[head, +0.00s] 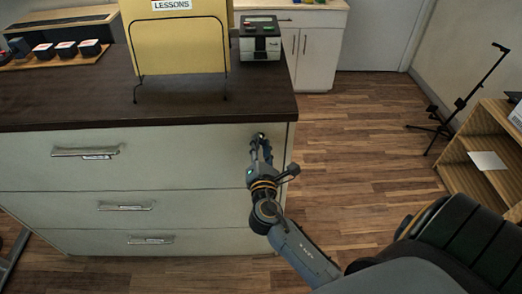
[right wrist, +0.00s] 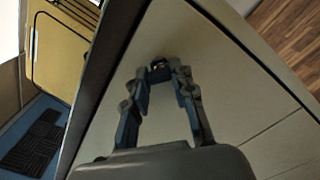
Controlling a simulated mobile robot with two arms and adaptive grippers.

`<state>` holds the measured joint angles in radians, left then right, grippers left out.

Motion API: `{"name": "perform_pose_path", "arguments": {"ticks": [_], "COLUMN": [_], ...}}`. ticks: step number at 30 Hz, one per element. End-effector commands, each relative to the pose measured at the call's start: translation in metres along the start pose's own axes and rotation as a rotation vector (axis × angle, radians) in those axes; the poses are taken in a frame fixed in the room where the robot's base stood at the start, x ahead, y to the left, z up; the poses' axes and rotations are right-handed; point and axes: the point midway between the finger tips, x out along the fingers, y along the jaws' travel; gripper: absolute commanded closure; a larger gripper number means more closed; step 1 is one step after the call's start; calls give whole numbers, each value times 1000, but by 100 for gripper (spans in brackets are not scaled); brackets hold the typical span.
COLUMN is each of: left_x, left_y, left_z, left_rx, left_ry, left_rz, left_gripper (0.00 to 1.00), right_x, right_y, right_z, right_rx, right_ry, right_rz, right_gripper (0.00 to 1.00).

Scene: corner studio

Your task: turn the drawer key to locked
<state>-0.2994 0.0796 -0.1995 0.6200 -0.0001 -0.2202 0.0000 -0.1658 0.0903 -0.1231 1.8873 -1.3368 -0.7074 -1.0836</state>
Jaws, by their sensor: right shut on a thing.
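My right gripper (head: 261,144) reaches the upper right of the top drawer front (head: 190,165) on the pale cabinet. In the right wrist view its two blue-grey fingers (right wrist: 163,78) are shut on the drawer key (right wrist: 160,66), a small dark piece with a hint of brass, close against the drawer front. The fingers and the small size hide most of the key and the lock, so I cannot tell the key's angle. My left gripper is not in view.
The cabinet's dark top (head: 60,98) overhangs just above the gripper. A yellow LESSONS holder (head: 180,45) and a small box-shaped device (head: 260,45) stand on it. Drawer handles (head: 86,152) stick out to the left.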

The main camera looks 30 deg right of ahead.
Motion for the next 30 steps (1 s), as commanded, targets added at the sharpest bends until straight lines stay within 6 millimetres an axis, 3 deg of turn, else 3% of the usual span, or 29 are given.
{"name": "perform_pose_path", "arguments": {"ticks": [15,30], "left_x": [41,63], "left_y": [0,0], "left_z": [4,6], "left_rx": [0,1], "left_ry": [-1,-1], "left_rz": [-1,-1], "left_gripper": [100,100], "right_x": [0,0], "right_y": [-2,-1], "right_z": [-2,-1], "right_rx": [492,845], "right_ry": [-2,-1], "right_rz": [-1,-1], "right_gripper": [100,100]}}
